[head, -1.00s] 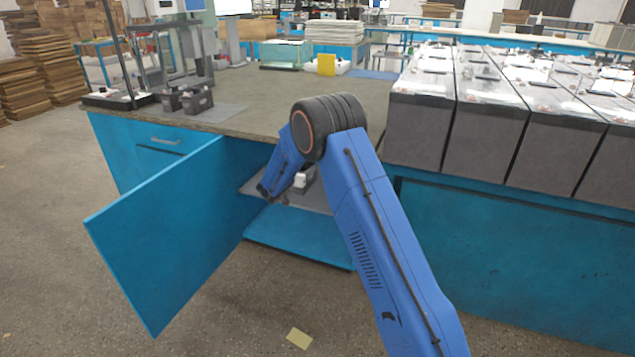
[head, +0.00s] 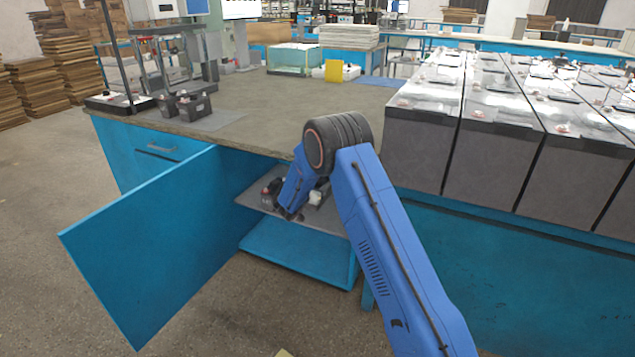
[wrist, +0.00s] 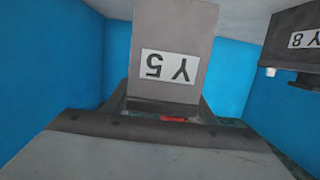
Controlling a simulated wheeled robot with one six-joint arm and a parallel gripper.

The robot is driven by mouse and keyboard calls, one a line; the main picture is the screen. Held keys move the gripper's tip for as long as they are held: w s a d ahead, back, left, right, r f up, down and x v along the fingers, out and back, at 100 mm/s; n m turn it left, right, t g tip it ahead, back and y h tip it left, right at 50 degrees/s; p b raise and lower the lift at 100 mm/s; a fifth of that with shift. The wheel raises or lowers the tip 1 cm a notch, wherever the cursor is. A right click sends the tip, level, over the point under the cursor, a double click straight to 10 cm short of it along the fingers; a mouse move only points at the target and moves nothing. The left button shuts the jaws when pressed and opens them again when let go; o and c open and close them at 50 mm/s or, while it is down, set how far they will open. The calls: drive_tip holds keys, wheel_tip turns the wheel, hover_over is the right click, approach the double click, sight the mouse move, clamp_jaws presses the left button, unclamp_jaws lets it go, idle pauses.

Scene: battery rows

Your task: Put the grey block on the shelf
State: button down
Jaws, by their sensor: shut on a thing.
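The grey block (wrist: 165,35) with an upside-down "Y5" label fills the middle of the wrist view. My gripper (wrist: 163,108) is shut on it, with dark fingers at both sides and a red spot between them. The wrist picture appears upside down. In the head view my arm reaches into the open blue cabinet, to the grey-topped shelf (head: 325,219). The forearm hides most of the gripper and held block there. I cannot tell whether the block touches the shelf.
A second grey block (wrist: 290,38) labelled "Y8" is beside the held one, apart from it. Blue cabinet walls (wrist: 62,70) are close on both sides. The open door (head: 150,245) stands at the left. Large batteries (head: 425,140) line the bench to the right.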

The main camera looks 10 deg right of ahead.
drive_tip(key=shift+f, duration=2.8)
drive_tip(key=c, duration=0.8)
unclamp_jaws()
drive_tip(key=shift+f, duration=0.2)
drive_tip(key=shift+r, duration=0.15)
drive_tip(key=v, duration=1.2)
